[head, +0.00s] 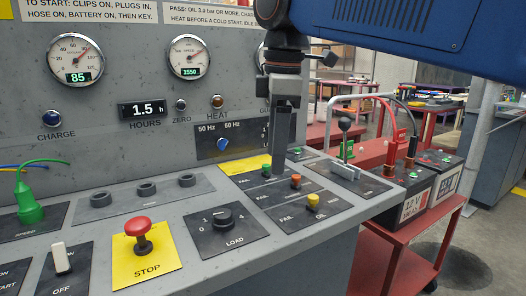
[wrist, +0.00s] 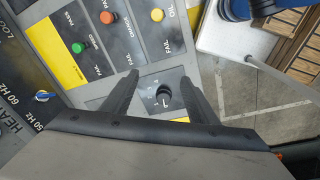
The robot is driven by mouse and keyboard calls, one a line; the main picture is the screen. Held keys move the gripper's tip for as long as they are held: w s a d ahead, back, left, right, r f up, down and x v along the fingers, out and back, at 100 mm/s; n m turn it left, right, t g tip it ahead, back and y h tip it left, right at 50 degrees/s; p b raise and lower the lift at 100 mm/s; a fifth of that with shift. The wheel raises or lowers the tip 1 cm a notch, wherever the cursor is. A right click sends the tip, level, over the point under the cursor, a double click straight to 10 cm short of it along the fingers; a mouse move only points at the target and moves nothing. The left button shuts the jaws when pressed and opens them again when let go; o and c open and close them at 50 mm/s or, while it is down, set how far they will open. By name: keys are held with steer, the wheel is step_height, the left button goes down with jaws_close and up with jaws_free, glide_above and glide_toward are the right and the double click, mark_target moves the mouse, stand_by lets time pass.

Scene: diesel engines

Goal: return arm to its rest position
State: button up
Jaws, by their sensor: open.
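My gripper (head: 283,165) hangs down over the right part of the sloped grey console in the head view, next to the row of green, orange and yellow buttons. In that view its fingers overlap and hide part of the panel behind. In the wrist view my gripper (wrist: 160,79) shows two dark fingers spread apart. Nothing is held between them. A small dark control (wrist: 163,97) on a grey plate shows in the gap between the fingers, beneath them; I cannot tell the distance. My blue arm (head: 400,30) reaches in from the upper right.
A black-knobbed lever (head: 345,125) stands just right of my gripper. A red stop button (head: 138,226), a load knob (head: 223,217) and a green plug (head: 29,207) lie to the left. Batteries (head: 407,193) sit on a red cart (head: 398,250) at the right. Gauges line the upright panel.

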steer(key=d+f+m, duration=0.1)
steer(key=d+f, duration=0.1)
steer(key=d, duration=0.1)
steer(key=d+f+m, duration=0.2)
steer(key=d, duration=0.1)
steer(key=s+d+f+m+t, duration=0.1)
steer(key=d+f+m, duration=0.1)
steer(key=d+f, duration=0.1)
steer(key=shift+d, duration=0.6)
steer(key=s+d+f+m+t, duration=0.1)
steer(key=s+d+f+m, duration=0.3)
steer(key=f, duration=0.4)
steer(key=s+d+f+m+t, duration=0.1)
steer(key=s+d+f+m, duration=0.2)
steer(key=d+f+m, duration=0.2)
steer(key=s+d+f+m+t, duration=0.1)
steer(key=s+d+f+m, duration=0.3)
steer(key=d+f, duration=0.4)
step_height(320, 180, down, 3)
steer(key=shift+s+d+r+m+h, duration=0.2)
steer(key=shift+s+m+h, duration=0.15)
steer(key=shift+m, duration=0.15)
